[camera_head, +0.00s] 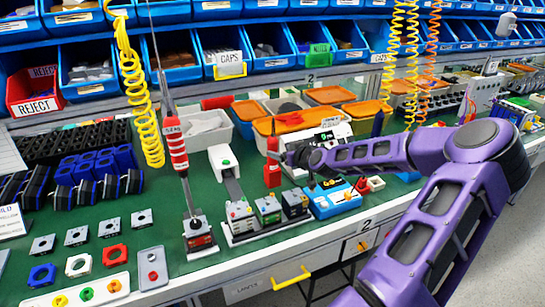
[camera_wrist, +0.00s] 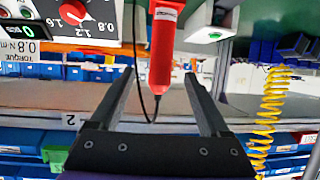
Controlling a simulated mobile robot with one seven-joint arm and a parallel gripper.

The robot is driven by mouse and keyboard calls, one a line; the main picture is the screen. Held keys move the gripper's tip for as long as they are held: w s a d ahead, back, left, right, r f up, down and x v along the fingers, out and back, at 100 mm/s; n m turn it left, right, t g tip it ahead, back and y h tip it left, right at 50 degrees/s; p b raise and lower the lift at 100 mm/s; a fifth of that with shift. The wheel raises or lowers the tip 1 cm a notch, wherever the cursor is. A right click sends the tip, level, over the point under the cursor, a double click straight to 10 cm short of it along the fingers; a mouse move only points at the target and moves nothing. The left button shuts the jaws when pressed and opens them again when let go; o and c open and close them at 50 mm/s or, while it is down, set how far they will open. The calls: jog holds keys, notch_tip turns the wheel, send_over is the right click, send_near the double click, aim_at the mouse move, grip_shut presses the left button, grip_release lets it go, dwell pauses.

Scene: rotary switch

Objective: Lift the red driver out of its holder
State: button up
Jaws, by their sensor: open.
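The red driver (camera_head: 272,174) stands upright on the green bench in the head view, beside the controller box. In the wrist view the red driver (camera_wrist: 162,48) lies between my open fingers, with a gap on each side and a dark cable at its lower end. A pale label shows near the top edge. My gripper (camera_wrist: 158,76) is open and empty. In the head view my gripper (camera_head: 279,154) reaches in from the right at the driver's upper part and partly covers it. I cannot clearly make out the holder.
The controller box (camera_head: 326,137) with a display and dial stands close on the right. A second red driver (camera_head: 175,145) hangs on the left over a small fixture (camera_head: 198,232). A blue box (camera_head: 333,199) and small stations stand in front. Bins (camera_head: 222,120) lie behind.

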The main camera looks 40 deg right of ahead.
aim_at(275, 149)
jog(key=x, duration=0.7)
grip_shut()
dwell(0.4)
jog(key=shift+r, duration=0.1)
